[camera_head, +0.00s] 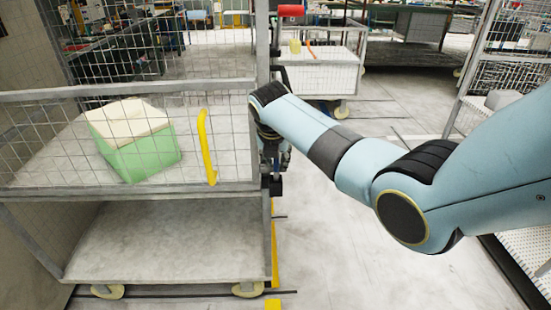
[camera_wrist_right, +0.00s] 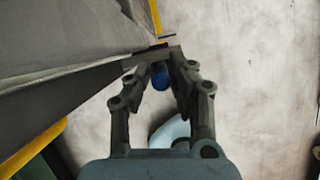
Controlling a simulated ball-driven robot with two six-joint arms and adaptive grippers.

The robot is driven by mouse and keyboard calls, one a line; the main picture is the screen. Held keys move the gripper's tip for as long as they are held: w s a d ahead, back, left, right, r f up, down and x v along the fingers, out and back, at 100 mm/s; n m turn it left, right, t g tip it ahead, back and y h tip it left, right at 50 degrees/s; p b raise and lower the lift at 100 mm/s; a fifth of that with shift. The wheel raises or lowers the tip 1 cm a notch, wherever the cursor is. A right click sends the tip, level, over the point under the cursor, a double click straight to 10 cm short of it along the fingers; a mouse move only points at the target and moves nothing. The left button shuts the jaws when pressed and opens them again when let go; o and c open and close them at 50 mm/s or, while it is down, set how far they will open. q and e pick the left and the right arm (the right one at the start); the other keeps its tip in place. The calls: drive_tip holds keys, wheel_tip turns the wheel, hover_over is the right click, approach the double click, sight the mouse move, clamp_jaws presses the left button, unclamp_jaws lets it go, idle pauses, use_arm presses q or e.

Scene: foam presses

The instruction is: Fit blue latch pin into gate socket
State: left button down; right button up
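The blue latch pin (camera_wrist_right: 160,76) shows in the right wrist view between the fingertips of my right gripper (camera_wrist_right: 162,70). The fingers are closed in on it, just beside the dark metal edge of the cart. Its far end is hidden by the fingers and a dark bracket (camera_wrist_right: 152,53). The cart's front gate (camera_head: 130,93) is a mesh panel with a yellow handle (camera_head: 206,147). I cannot make out the socket opening. My left gripper is out of view.
A green box with a cream top (camera_head: 140,143) sits inside the mesh cart on its upper deck. A red part (camera_head: 290,10) is at the post's top. A white cart (camera_head: 318,70) stands behind. A rack (camera_head: 505,70) is at the right. Floor between is clear.

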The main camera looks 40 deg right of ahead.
drive_tip(key=shift+o, duration=1.4)
